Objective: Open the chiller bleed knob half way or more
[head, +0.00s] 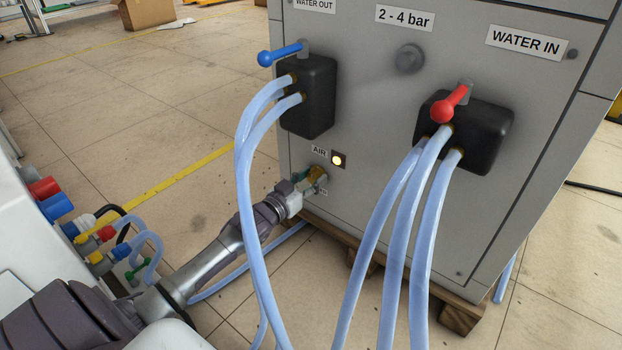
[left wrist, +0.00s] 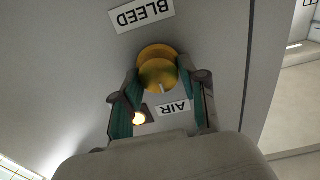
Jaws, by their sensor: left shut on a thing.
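The chiller is the large grey cabinet (head: 375,150) on the right in the head view. Its bleed knob is a round yellow knob (left wrist: 158,72) low on the front panel, by the BLEED label (left wrist: 141,13) in the left wrist view. In the head view the knob (head: 317,173) is mostly covered by my gripper. My left gripper (left wrist: 162,90) has its two green-padded fingers on either side of the knob, shut on it. How far the knob is turned cannot be told. My right gripper is not in view.
A lit round lamp (head: 337,160) and the AIR label (head: 319,151) are just above the gripper. Pale blue hoses (head: 243,170) hang in front of my left arm. A blue-handled valve (head: 280,53) and a red-handled valve (head: 449,103) stick out above. The cabinet stands on a wooden pallet (head: 459,314).

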